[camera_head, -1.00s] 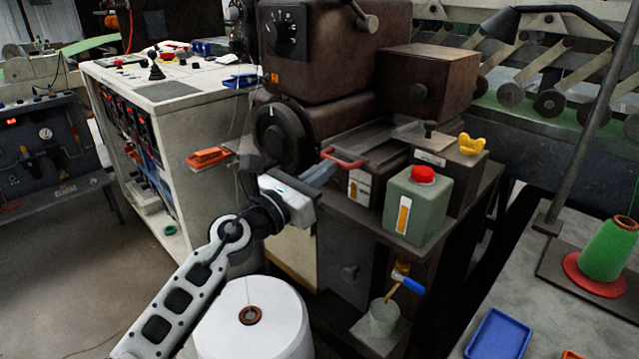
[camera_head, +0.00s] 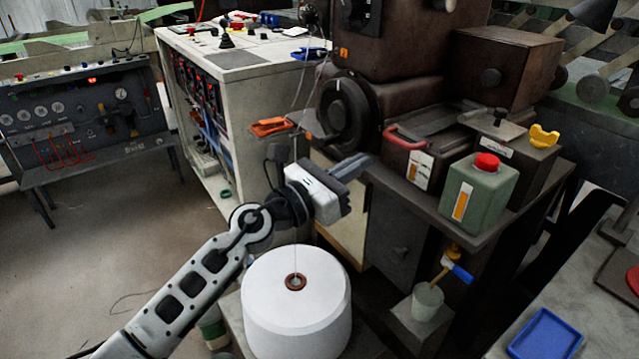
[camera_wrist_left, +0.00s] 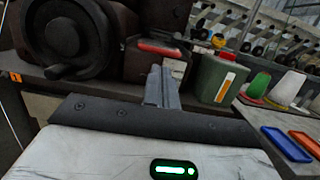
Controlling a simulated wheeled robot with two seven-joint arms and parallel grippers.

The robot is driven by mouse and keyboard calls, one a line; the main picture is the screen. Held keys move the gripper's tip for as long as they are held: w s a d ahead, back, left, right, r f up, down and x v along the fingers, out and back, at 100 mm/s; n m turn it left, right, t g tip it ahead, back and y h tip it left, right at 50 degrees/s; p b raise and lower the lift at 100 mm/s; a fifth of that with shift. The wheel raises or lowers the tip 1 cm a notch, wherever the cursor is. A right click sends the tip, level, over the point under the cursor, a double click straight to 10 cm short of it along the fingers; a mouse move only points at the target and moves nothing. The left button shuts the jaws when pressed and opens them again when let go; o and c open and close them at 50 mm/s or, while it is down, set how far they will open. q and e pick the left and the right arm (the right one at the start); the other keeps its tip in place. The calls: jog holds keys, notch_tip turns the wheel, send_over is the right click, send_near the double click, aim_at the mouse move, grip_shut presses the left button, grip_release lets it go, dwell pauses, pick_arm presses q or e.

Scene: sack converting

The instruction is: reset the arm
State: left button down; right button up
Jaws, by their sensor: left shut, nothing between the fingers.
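My left gripper (camera_head: 352,166) is in the middle of the head view, in front of the brown machine (camera_head: 405,60). It is shut and empty, its fingers together. In the left wrist view its closed fingers (camera_wrist_left: 161,87) point forward toward the machine's bench. The red-handled lidded box (camera_wrist_left: 152,60) lies beyond them, and the green can (camera_wrist_left: 219,77) is to their right. My right gripper is in neither view.
The green can with a red cap (camera_head: 478,192) sits on the bench. A cup (camera_head: 427,301) stands lower down. A blue tray (camera_head: 545,335) lies at right. Open floor (camera_head: 85,240) is at left.

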pick_arm(q)
jog(key=s+a+f+n+t+y, duration=0.3)
jog(key=s+a+f+n+y, duration=0.35)
jog(key=n, duration=0.85)
jog(key=s+a+f+n+t+y, duration=0.3)
jog(key=s+a+f+n, duration=0.5)
jog(key=n, duration=0.8)
jog(key=s+a+f+n+g+y, duration=0.2)
jog(key=s+a+f+n+g, duration=0.2)
jog(key=s+n, duration=0.6)
notch_tip(320, 180, down, 4)
jog(key=n+g, duration=0.2)
jog(key=n, duration=0.1)
jog(key=shift+s+r+n+y+b, duration=0.25)
jog(key=shift+s+n+y+b, duration=0.05)
jog(key=shift+s+n+y, duration=0.1)
